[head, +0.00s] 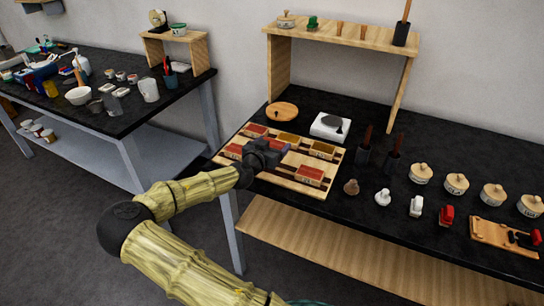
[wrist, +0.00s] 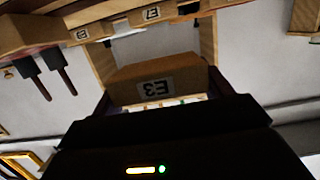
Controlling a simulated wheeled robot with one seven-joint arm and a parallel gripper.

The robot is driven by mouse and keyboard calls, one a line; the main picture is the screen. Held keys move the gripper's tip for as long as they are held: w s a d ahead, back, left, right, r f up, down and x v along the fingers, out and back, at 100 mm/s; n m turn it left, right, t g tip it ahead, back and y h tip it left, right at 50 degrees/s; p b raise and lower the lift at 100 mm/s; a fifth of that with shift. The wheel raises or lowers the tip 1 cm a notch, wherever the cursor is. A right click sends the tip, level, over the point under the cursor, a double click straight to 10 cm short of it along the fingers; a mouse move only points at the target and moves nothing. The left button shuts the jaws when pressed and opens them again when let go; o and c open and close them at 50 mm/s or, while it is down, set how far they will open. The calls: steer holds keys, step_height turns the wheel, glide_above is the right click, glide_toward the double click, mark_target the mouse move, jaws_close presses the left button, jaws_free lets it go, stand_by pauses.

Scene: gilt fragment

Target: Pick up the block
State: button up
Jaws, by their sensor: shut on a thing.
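My gripper (head: 268,152) is over the wooden board (head: 296,186) on the right bench in the head view. In the wrist view, my gripper (wrist: 158,98) is shut on a brown block (wrist: 125,75) with a pale label reading upside down as E3. One dark finger shows on each side of it. In the head view the gripper largely hides the held block. Other blocks sit on the board: a red one (head: 255,130), a mustard one (head: 288,139), a tan one (head: 321,150) and another red one (head: 309,175).
Behind the board are a round wooden lid (head: 282,112) and a white scale-like device (head: 330,126). Dark holders with sticks (head: 391,166) stand close on the right, with several lidded jars (head: 456,184) beyond. A wooden shelf (head: 340,32) rises at the back.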

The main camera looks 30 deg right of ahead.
steer(key=shift+r, duration=1.5)
